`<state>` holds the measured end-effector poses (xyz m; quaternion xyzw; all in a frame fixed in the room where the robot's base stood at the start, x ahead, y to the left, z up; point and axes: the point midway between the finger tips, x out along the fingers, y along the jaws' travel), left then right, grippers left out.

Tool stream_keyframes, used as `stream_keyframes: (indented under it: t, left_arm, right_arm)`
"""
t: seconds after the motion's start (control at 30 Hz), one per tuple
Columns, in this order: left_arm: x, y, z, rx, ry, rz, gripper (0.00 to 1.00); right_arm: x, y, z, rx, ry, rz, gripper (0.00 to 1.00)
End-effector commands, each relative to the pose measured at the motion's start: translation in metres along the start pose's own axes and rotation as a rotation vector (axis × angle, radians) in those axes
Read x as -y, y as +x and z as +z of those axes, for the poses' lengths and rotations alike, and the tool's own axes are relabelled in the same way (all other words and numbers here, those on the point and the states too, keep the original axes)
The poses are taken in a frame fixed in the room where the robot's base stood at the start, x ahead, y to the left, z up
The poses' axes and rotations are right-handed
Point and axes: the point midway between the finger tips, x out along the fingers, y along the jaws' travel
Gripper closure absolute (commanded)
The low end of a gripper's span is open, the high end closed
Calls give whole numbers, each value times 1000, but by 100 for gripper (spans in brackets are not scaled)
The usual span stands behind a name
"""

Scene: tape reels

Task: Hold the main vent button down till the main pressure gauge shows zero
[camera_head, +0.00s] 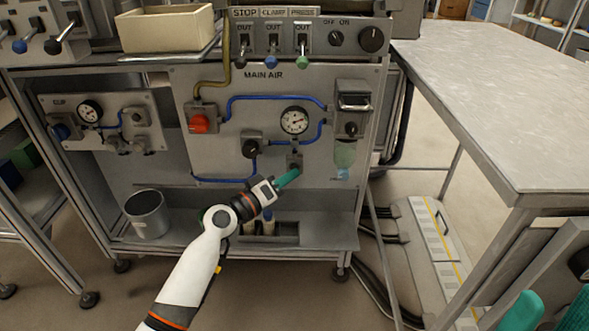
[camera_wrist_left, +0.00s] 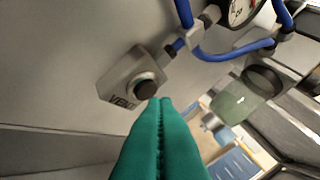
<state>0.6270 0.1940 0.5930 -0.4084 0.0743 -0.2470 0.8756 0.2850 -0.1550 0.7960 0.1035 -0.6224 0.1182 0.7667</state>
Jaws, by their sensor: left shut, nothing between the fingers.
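The vent button (camera_wrist_left: 146,89) is a dark round cap on a grey block marked VENT in the left wrist view. In the head view its block (camera_head: 294,161) sits on the MAIN AIR panel below the main pressure gauge (camera_head: 294,121). The gauge has a white face; its reading is too small to tell, and the left wrist view cuts it off. My left gripper (camera_head: 287,179) is shut and empty, its teal fingertips just below the button. I cannot tell whether they touch it. My right gripper (camera_head: 549,315) shows two teal fingers apart at the lower right edge.
A metal can (camera_head: 147,213) stands on the lower shelf. A grey table (camera_head: 500,90) stands at the right.

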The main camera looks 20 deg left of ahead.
Motion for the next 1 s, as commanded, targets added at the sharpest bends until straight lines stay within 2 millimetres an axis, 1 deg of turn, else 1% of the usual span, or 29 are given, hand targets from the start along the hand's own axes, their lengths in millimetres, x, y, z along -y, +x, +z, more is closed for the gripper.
stream_keyframes:
  t: [0.03, 1.0]
  left_arm:
    - [-2, 1, 0, -1, 1, 0, 100]
    - [-5, 6, 4, 0, -1, 0, 100]
  right_arm:
    - [0, -2, 0, 0, 0, 0, 50]
    - [0, -2, -2, 11, -1, 6, 50]
